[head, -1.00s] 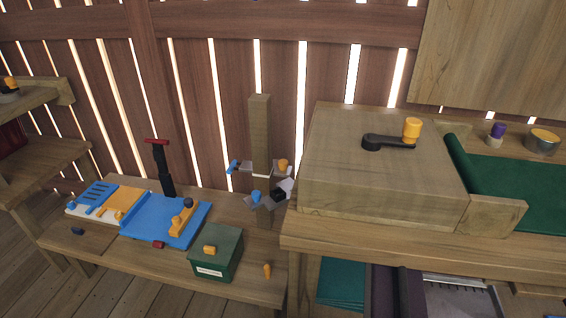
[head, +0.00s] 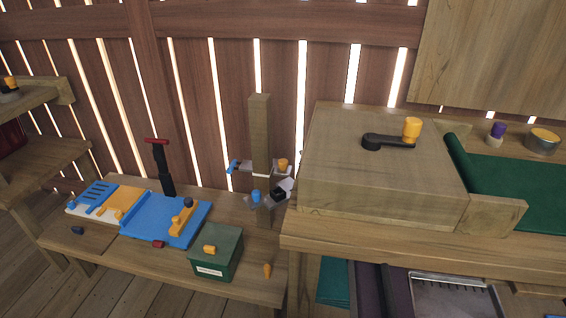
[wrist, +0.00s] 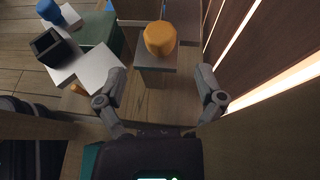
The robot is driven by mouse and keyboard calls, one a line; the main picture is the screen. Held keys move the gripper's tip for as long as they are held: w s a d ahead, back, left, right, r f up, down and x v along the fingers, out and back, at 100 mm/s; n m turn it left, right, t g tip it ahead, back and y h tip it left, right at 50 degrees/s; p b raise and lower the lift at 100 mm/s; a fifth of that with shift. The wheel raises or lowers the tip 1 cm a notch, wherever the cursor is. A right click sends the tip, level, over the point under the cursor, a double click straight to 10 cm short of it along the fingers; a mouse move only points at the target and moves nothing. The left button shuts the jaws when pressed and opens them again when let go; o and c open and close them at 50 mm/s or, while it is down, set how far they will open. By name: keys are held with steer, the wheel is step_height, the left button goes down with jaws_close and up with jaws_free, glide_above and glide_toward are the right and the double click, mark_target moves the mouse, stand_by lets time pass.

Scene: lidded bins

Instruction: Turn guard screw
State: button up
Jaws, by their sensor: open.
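An orange knob (head: 283,164), perhaps the guard screw, sits on a small bracket of the wooden post (head: 260,130) in the head view. In the wrist view the orange knob (wrist: 160,38) is ahead of my gripper (wrist: 162,74). My two fingers are spread wide, one left and one right of it in the picture, with nothing between them; I cannot tell the remaining distance. A blue knob (head: 256,197) and a black block (head: 279,194) are lower on the post. They also show at the wrist view's left. My gripper is not visible in the head view.
A large wooden box with a black crank (head: 388,141) stands right of the post. A green box (head: 217,253) and a blue tray (head: 150,224) are on the low bench to the left. The slatted wall (wrist: 262,50) is close on the wrist view's right.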

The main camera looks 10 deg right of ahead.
mark_target(285, 161)
steer(key=x, duration=0.2)
steer(key=b+x, duration=0.1)
steer(key=x, duration=0.1)
steer(key=r+b+x, duration=0.1)
steer(key=x, duration=0.2)
steer(key=shift+w+a+f, duration=0.1)
steer(key=shift+w+a, duration=0.05)
steer(key=shift+a, duration=0.1)
steer(key=c, duration=1.1)
